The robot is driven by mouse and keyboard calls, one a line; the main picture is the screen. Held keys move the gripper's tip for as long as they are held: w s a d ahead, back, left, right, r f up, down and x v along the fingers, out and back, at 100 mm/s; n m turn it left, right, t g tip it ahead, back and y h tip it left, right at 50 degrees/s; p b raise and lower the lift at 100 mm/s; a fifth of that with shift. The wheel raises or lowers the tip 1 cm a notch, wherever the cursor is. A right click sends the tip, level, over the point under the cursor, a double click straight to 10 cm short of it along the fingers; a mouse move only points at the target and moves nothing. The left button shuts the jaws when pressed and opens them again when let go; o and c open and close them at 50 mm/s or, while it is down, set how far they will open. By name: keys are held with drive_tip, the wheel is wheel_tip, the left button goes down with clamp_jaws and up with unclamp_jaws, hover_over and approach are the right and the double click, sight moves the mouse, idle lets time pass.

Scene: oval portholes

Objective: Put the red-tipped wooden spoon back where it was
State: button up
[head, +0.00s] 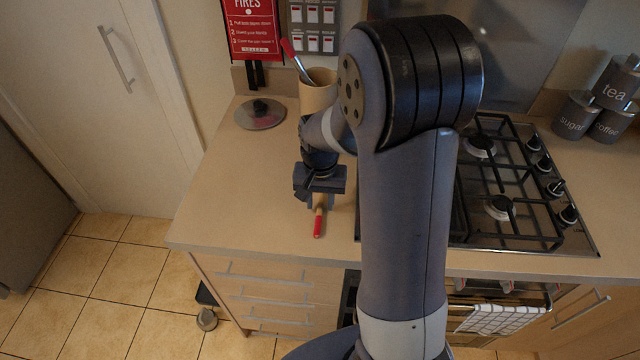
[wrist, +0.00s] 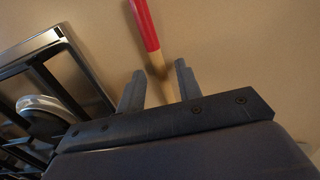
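The red-tipped wooden spoon (head: 318,223) lies on the beige counter, its red end towards the front edge. Its far part is hidden under my gripper (head: 320,198). In the wrist view the spoon's red end and bare wood (wrist: 147,28) run between the two fingers of my gripper (wrist: 158,88). The fingers are apart, with a gap on each side of the handle, so my gripper is open. It points down over the spoon.
A tan utensil pot (head: 318,92) holding a red-handled utensil (head: 295,60) stands behind my gripper. A round glass lid (head: 260,116) lies to its left. The gas hob (head: 510,185) is on the right, with canisters (head: 577,116) behind. The counter's front left is clear.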

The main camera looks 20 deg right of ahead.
wheel_tip(320, 180, up, 12)
drive_tip(key=shift+f, duration=0.2)
drive_tip(key=shift+o, duration=0.4)
idle(1.6)
